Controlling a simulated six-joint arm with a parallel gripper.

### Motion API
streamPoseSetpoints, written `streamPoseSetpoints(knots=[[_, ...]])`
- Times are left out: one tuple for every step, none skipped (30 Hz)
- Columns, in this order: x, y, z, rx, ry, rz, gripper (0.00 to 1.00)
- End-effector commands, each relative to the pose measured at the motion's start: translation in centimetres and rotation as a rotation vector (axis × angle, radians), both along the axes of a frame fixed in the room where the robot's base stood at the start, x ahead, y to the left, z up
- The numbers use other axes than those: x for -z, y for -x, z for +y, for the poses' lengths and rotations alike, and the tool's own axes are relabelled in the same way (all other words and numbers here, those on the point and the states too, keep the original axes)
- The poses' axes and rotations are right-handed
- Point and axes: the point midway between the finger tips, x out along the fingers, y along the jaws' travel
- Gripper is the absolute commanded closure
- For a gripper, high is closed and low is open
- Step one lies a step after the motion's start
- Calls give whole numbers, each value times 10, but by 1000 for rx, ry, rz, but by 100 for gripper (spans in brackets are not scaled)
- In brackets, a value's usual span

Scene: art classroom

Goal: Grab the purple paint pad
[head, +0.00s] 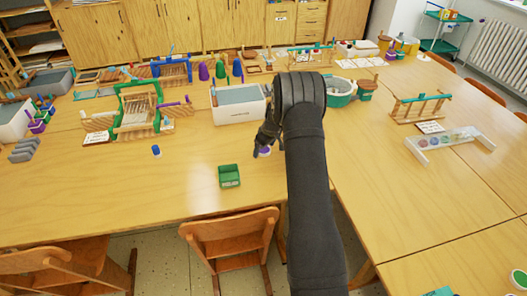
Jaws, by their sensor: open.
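A small round pad with purple and white on it (265,152) lies on the wooden table, near the middle of the head view. My gripper (260,150) is at the pad, pointing down, with its dark fingers open. The fingers and my arm hide part of the pad. I cannot tell whether the fingers touch it or only stand around or above it.
A green box (229,177) sits close by, nearer the table's front edge. A small blue item (156,150) lies to the left. A white bin (238,113) stands behind. A wooden chair (232,238) is at the front edge. Bare tabletop lies left of the green box.

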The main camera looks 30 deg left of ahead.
Motion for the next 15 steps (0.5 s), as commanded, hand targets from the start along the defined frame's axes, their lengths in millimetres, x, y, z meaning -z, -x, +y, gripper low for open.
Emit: streamPoseSetpoints(knots=[[0, 0, 0, 0, 0, 0, 23], [0, 0, 0, 0, 0, 0, 29], [0, 0, 0, 0, 0, 0, 37], [0, 0, 0, 0, 0, 0, 43], [0, 0, 0, 0, 0, 0, 49], [0, 0, 0, 0, 0, 0, 57], [0, 0, 0, 0, 0, 0, 63], [0, 0, 0, 0, 0, 0, 69], [-1, 0, 0, 0, 0, 0, 70], [-1, 0, 0, 0, 0, 0, 70], [-1, 0, 0, 0, 0, 0, 70], [-1, 0, 0, 0, 0, 0, 70], [-1, 0, 0, 0, 0, 0, 70], [-1, 0, 0, 0, 0, -1, 70], [-1, 0, 0, 0, 0, -1, 70]])
